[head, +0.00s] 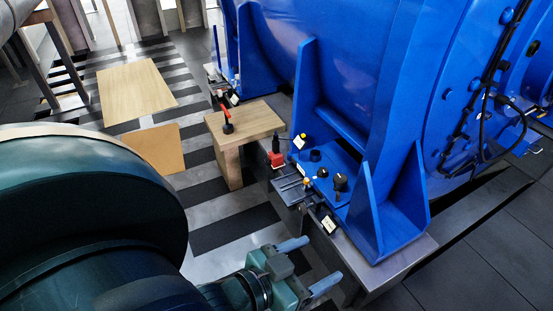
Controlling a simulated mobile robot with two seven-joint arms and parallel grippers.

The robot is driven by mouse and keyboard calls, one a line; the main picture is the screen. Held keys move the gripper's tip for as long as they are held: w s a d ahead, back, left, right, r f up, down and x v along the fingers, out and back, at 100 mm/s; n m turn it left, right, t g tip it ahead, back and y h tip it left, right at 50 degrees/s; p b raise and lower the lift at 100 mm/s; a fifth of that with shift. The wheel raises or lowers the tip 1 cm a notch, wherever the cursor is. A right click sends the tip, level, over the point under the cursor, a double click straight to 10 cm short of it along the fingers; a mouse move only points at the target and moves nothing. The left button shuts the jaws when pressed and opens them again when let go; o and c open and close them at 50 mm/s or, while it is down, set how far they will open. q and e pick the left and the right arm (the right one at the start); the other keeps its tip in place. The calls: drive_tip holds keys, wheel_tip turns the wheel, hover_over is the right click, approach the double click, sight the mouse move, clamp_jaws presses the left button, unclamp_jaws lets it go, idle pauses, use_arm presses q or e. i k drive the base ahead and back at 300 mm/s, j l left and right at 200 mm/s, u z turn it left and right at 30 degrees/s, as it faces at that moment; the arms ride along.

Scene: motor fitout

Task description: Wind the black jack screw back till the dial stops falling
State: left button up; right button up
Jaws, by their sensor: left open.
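A large blue motor housing (345,70) stands on a metal base plate (400,245). On its near blue foot stand a black knob-like part (340,183), a dark round part (315,155) and a small black part. Which of these is the jack screw, I cannot tell. A small yellow-and-black round part (306,183) sits at the foot's left edge; I cannot make out a dial face or needle. My left gripper (309,265) is open and empty, in front of and below the base plate's near-left corner, apart from the parts. My right gripper is not in view.
A wooden stand (245,120) left of the foot carries a red-and-black tool (227,122). A red part with a black top (276,155) is beside it. Wooden boards (135,90) lie further back. Cables hang on the motor's right.

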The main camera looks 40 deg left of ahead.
sight(340, 181)
drive_tip(key=j+z, duration=0.2)
drive_tip(key=z, duration=0.4)
drive_tip(key=j+z, duration=0.25)
drive_tip(key=j, duration=0.25)
drive_tip(key=j+z, duration=0.25)
drive_tip(key=j, duration=0.8)
drive_tip(key=k+j+z, duration=0.15)
drive_tip(key=j, duration=0.35)
drive_tip(key=i+j, duration=0.3)
